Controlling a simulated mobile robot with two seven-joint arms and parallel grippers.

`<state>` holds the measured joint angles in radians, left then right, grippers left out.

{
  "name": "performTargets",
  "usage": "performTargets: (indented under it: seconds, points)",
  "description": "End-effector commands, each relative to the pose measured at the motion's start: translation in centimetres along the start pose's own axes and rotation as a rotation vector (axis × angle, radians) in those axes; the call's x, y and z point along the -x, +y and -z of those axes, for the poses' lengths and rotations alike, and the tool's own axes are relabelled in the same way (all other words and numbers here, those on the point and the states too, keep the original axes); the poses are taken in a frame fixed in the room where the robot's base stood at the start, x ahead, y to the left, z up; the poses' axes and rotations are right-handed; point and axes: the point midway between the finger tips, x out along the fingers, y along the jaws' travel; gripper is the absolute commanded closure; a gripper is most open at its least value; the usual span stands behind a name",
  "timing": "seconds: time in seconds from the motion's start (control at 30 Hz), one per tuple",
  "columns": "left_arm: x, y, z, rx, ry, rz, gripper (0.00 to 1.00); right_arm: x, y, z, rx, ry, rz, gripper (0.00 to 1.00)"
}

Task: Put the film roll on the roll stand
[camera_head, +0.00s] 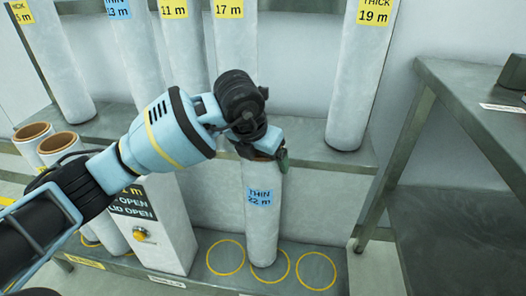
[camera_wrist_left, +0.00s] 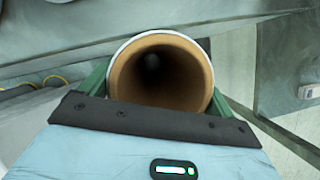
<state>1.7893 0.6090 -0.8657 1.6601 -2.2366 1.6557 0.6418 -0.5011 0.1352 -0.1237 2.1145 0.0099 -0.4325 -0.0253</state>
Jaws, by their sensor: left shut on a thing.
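The film roll (camera_head: 263,225), white with a blue label reading THIN 22 m, is upright below my left gripper (camera_head: 262,155). Its open upper end with a brown core (camera_wrist_left: 160,75) fills the middle of the left wrist view, between the green fingers. My left gripper is shut on the roll near its top. The low grey stand (camera_head: 205,277) carries yellow rings. The roll's lower end is over the middle ring (camera_head: 270,279); I cannot tell whether it touches the surface. The rings to its left (camera_head: 225,274) and right (camera_head: 316,289) are empty. My right gripper is not in view.
Tall white rolls stand on the upper shelf (camera_head: 310,156) behind, including THICK 19 m (camera_head: 362,75). A white box with a dark sign and yellow button (camera_head: 140,235) stands left of the roll. Brown-cored rolls (camera_head: 57,143) are farther left. A grey metal table (camera_head: 470,95) is right.

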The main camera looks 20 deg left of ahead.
Motion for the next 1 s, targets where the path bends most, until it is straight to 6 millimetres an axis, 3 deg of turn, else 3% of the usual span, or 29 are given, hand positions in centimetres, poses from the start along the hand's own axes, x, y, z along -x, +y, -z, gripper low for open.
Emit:
performTargets:
  seconds: [0.27,0.3,0.37,0.67,0.77,1.0]
  points:
    - [0.2,0.0,-0.2,0.001,-0.007,0.001,0.82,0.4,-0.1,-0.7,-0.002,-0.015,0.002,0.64]
    - [-0.1,0.0,0.1,0.000,0.001,-0.001,0.08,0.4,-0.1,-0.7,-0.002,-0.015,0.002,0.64]
    - [-0.1,0.0,0.1,0.001,0.001,-0.001,0.00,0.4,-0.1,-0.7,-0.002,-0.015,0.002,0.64]
    - [0.2,0.0,-0.1,0.001,-0.001,-0.001,0.00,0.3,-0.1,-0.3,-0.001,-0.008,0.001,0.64]
    - [1.3,0.1,-0.2,0.000,-0.003,-0.001,0.00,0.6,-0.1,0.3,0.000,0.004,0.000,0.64]
    - [6.0,0.1,-0.3,0.001,-0.006,-0.002,0.00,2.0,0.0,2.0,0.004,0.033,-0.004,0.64]
